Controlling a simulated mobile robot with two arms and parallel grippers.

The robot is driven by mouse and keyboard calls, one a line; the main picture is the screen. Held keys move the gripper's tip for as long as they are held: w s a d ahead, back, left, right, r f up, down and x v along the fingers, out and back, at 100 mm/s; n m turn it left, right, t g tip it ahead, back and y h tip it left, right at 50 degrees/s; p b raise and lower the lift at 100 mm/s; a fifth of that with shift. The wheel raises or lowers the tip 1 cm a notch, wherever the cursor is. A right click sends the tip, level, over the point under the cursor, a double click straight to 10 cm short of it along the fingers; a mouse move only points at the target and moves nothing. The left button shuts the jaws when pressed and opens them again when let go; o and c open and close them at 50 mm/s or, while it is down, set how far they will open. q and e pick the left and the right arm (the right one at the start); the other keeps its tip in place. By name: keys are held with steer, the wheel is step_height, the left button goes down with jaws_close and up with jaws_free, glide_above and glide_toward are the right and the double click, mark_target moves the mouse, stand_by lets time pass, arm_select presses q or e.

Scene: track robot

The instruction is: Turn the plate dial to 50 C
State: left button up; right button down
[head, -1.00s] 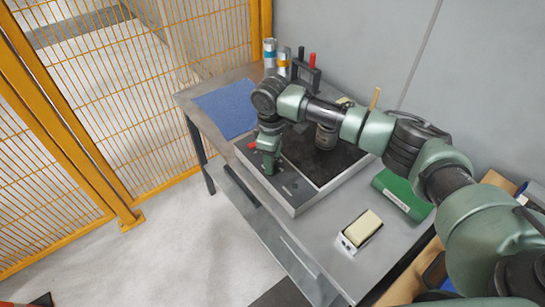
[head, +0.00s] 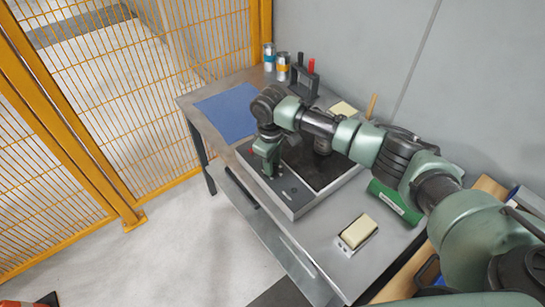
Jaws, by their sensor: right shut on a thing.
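The hot plate, with a black top (head: 325,166) and a grey front strip (head: 299,199), sits on the steel table. My right gripper (head: 270,174) points down at the left part of that strip, shut on the plate dial. The fingers and my wrist hide the dial, so its mark and setting cannot be read. Small dark marks show on the strip to the right of the gripper. My right arm reaches across above the black top and covers part of it. My left gripper is not in view.
A blue mat (head: 227,112) lies at the table's left. Behind are cans (head: 283,67) and a dark rack (head: 303,80) with red-handled tools. A green box (head: 396,202) and a cream block in a holder (head: 358,231) lie to the right. A yellow mesh fence (head: 80,110) stands left.

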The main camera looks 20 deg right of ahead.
steer(key=m+p, duration=0.3)
steer(key=p, duration=0.1)
steer(key=m+p, duration=0.1)
steer(key=m, duration=0.1)
steer(key=shift+a+r+m+p, duration=0.1)
steer(key=shift+r+m+p, duration=0.2)
steer(key=shift+p, duration=0.1)
steer(key=m+p, duration=0.2)
steer(key=shift+f+m, duration=0.1)
steer(key=shift+m, duration=0.3)
steer(key=m+p, duration=0.1)
steer(key=m, duration=0.1)
steer(key=shift+w+m+g+p, duration=0.1)
steer(key=shift+m+g+p, duration=0.2)
steer(key=shift+p, duration=0.05)
steer(key=m+p, duration=0.1)
steer(key=m, duration=0.2)
steer(key=shift+m, duration=0.3)
steer(key=m+p, duration=0.1)
steer(key=m, duration=0.1)
steer(key=shift+f+m, duration=0.1)
steer(key=shift+m, duration=0.3)
steer(key=m+p, duration=0.1)
steer(key=m, duration=0.3)
steer(key=shift+w, duration=0.1)
steer(key=shift+d+m, duration=0.25)
steer(key=shift+m, duration=1.45)
